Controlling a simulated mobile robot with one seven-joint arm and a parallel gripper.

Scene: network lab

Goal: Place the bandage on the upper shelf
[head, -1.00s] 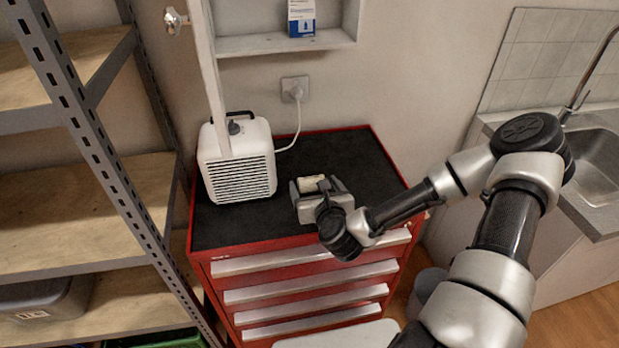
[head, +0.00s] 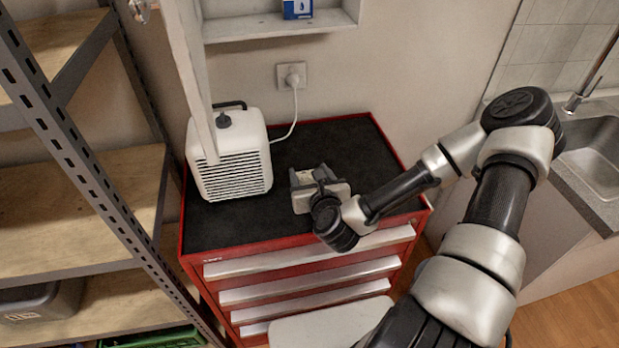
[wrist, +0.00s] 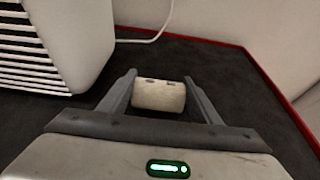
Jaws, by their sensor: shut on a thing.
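The bandage (wrist: 158,96) is a small cream roll seen between my fingers in the wrist view. My gripper (wrist: 160,88) is shut on it, one finger on each side. In the head view my gripper (head: 312,178) is low over the black top of the red drawer cabinet, and the bandage is mostly hidden by it. I cannot tell whether the bandage still touches the mat. A white wall shelf (head: 270,30) is at the top of the head view; only its lower part shows.
A white heater (head: 230,165) stands left of my gripper, its cord running to a wall socket (head: 291,77). A blue and white box (head: 297,8) sits on the wall shelf. A white upright panel (head: 190,75) hangs before the heater. A metal rack (head: 70,190) is at left, a sink (head: 595,155) at right.

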